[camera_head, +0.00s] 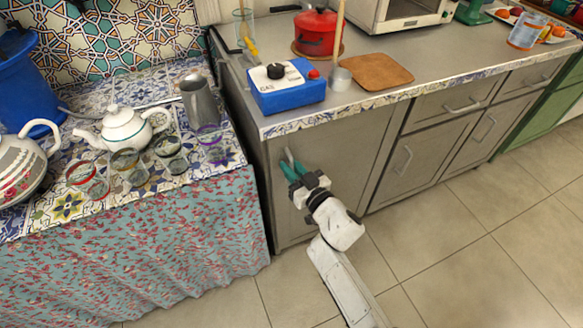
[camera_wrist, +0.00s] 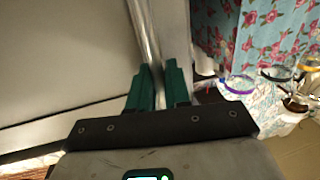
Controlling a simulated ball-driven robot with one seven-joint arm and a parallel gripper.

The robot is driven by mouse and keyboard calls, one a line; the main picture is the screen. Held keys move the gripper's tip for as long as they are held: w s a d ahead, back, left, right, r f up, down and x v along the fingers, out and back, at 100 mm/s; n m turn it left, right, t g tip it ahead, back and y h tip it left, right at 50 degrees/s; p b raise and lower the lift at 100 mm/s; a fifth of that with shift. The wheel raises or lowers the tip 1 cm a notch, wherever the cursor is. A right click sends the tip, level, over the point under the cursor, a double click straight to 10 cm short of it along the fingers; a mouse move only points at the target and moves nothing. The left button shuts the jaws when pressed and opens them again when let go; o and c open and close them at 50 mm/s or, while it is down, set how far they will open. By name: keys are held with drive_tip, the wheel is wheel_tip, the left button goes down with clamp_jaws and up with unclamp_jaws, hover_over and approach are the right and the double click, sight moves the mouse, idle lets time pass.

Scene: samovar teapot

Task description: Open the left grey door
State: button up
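The left grey door (camera_head: 325,190) is on the front of the grey counter, just right of the patterned cloth. It looks flush with the counter front. Its metal handle (camera_head: 287,157) is near the door's upper left and shows as a bright bar in the wrist view (camera_wrist: 147,35). My gripper (camera_head: 289,170) has green fingers that reach up to the handle. In the wrist view the fingers (camera_wrist: 158,72) lie on either side of the bar with almost no gap, so they look shut on it. The part of the bar between the fingers is mostly hidden.
A cloth-covered table (camera_head: 130,250) with a teapot (camera_head: 125,127), glasses and a jug (camera_head: 198,103) stands close left of the door. The tiled floor (camera_head: 460,240) to the right is clear.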

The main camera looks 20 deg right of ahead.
clamp_jaws()
drive_tip(key=shift+s, duration=0.1)
